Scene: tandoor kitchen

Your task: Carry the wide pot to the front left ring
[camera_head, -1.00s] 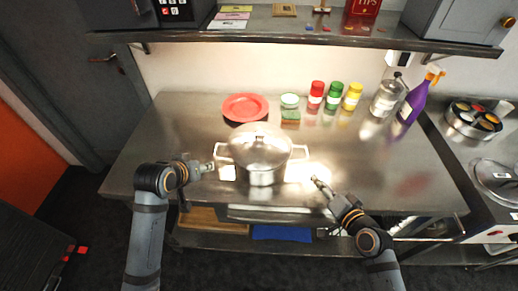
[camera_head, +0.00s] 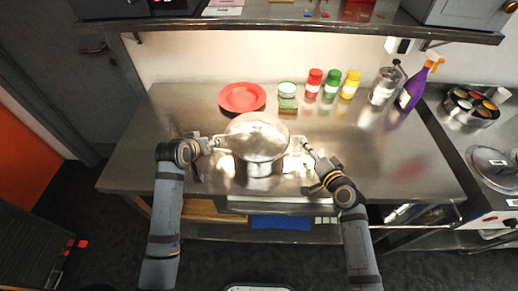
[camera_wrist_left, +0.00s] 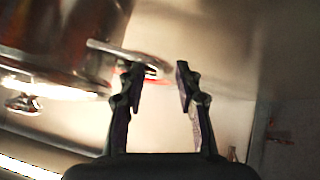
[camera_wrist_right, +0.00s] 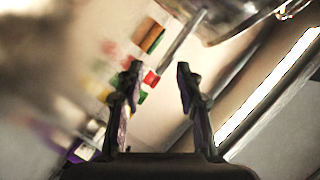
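The wide pot (camera_head: 258,138), shiny metal with a lid and two side handles, stands on the steel counter (camera_head: 130,160). My left gripper (camera_head: 216,142) is open at the pot's left handle. In the left wrist view the handle (camera_wrist_left: 118,48) reaches to the left finger of the open gripper (camera_wrist_left: 157,70). My right gripper (camera_head: 306,143) is at the right handle. In the right wrist view the gripper (camera_wrist_right: 160,68) is open, with the handle bar (camera_wrist_right: 182,38) in front of the gap between its fingers. I cannot tell whether either gripper touches. No ring is clearly identifiable.
At right, an appliance bears a round metal piece (camera_head: 490,158) and a container of spices (camera_head: 470,112).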

